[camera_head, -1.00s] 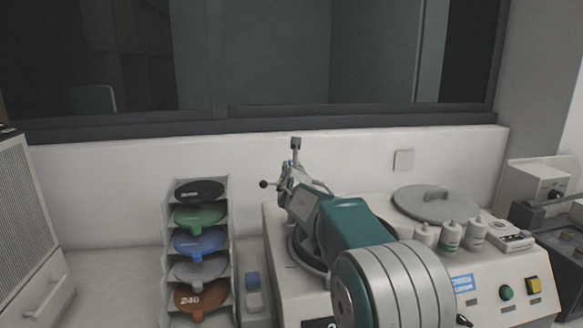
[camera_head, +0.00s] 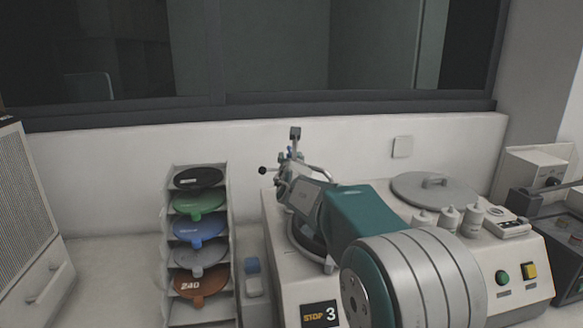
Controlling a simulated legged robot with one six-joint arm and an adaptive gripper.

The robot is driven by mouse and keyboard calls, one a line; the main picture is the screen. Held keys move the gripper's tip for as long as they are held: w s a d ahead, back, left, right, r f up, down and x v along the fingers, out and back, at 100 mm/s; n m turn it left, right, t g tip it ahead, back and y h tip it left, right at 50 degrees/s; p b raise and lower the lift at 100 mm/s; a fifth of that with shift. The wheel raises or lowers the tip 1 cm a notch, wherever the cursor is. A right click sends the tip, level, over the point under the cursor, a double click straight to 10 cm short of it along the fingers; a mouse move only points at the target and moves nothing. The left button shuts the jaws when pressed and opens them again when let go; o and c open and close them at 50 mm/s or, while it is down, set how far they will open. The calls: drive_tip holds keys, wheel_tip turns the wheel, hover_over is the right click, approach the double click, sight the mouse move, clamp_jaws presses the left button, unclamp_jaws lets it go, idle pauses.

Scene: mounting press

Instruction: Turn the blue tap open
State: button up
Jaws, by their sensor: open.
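A small blue part (camera_head: 290,152), which seems to be the blue tap, shows just behind the end of my arm. It sits by an upright grey fitting (camera_head: 295,134) with a dark top. My gripper (camera_head: 285,174) is at the far end of my arm, close in front of the blue part and partly hidden by my wrist. It is open, and I see nothing held in it. I cannot tell whether it touches the tap. The tap's lower part is hidden behind the gripper and arm.
A black ball knob (camera_head: 262,170) sticks out left of the gripper. A rack (camera_head: 231,260) of coloured discs stands at left. The machine (camera_head: 480,272) under my arm carries white bottles (camera_head: 448,219) and a round grey lid (camera_head: 432,188). A wall and window are behind.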

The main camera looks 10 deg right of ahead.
drive_tip(key=s+a, duration=0.1)
drive_tip(key=s, duration=0.7)
drive_tip(key=shift+s, duration=0.1)
drive_tip(key=s+d+f+m+g+h, duration=0.1)
drive_tip(key=s+d+m+g+h, duration=0.2)
drive_tip(key=s+d+m, duration=0.5)
drive_tip(key=s+d+f+m+g+h, duration=0.1)
drive_tip(key=s+d+m+g+h, duration=0.25)
drive_tip(key=s+m, duration=0.85)
drive_tip(key=s+a+f+m+g+y, duration=0.2)
drive_tip(key=s+a+f+m+y, duration=0.2)
drive_tip(key=s, duration=0.5)
drive_tip(key=s+a+f+m+g+y, duration=0.3)
drive_tip(key=s+a+f+m, duration=0.3)
drive_tip(key=s+f+m, duration=0.2)
drive_tip(key=s+m+y, duration=0.1)
drive_tip(key=s+m, duration=0.1)
drive_tip(key=shift+s+f+m+g+y, duration=0.15)
drive_tip(key=shift+f+m+g+y, duration=0.15)
drive_tip(key=shift+g+y, duration=0.05)
drive_tip(key=shift+d, duration=0.1)
